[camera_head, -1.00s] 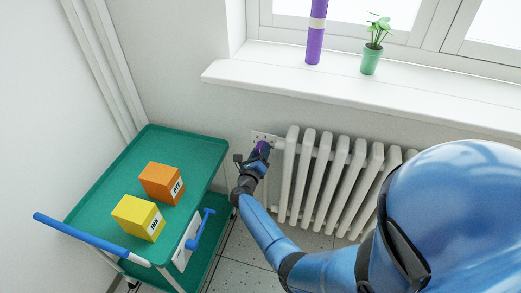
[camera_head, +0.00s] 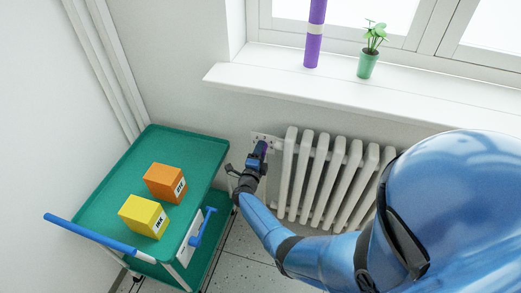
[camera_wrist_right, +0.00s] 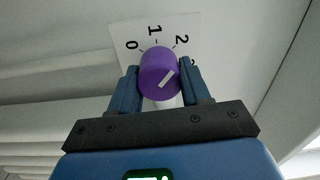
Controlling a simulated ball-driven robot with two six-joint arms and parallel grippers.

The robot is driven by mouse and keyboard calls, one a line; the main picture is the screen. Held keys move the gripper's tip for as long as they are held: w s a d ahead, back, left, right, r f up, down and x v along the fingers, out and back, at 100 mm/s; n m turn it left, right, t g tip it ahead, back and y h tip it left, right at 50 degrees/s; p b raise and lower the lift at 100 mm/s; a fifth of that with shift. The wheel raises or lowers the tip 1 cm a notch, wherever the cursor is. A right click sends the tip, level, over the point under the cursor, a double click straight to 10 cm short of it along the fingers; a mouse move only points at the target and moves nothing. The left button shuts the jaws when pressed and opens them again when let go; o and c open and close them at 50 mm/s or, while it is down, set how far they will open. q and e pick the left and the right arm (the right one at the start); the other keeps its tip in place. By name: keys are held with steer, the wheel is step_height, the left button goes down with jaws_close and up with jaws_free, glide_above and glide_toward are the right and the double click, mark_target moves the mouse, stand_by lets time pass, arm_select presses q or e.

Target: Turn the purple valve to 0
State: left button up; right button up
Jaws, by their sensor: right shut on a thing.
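The purple valve (camera_wrist_right: 158,72) is a round knob with a white pointer bar on its face. In the right wrist view the bar slants, its upper end toward the right, near the 2 side. The white dial plate (camera_wrist_right: 125,32) behind shows 0, 1 and 2, with another mark partly hidden at right. My right gripper (camera_wrist_right: 160,68) is shut on the knob, one finger on each side. In the head view the right gripper (camera_head: 259,153) is at the radiator's left end and mostly hides the valve. The dial plate (camera_head: 265,138) shows just above it. My left gripper is not in view.
A white radiator (camera_head: 325,175) stands right of the valve under a windowsill (camera_head: 340,95) with a purple cylinder (camera_head: 313,45) and a potted plant (camera_head: 368,65). A green trolley (camera_head: 165,140) with orange (camera_head: 166,181) and yellow (camera_head: 144,216) boxes stands at left.

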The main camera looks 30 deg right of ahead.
steer(key=n+p, duration=0.1)
steer(key=n, duration=0.3)
steer(key=shift+n+p, duration=0.3)
steer(key=shift+n, duration=0.1)
steer(key=n+p, duration=0.1)
steer(key=n, duration=0.3)
steer(key=shift+a+n, duration=0.1)
steer(key=shift+n, duration=0.2)
steer(key=n+p, duration=0.1)
steer(key=n, duration=0.3)
steer(key=shift+r+n+p, duration=0.1)
steer(key=shift+n+p, duration=0.2)
steer(key=shift+n+y+p, duration=0.3)
steer(key=shift+n+p, duration=0.1)
steer(key=shift+n, duration=1.7)
steer(key=o, duration=1)
steer(key=shift+w, duration=0.1)
steer(key=shift+o, duration=0.2)
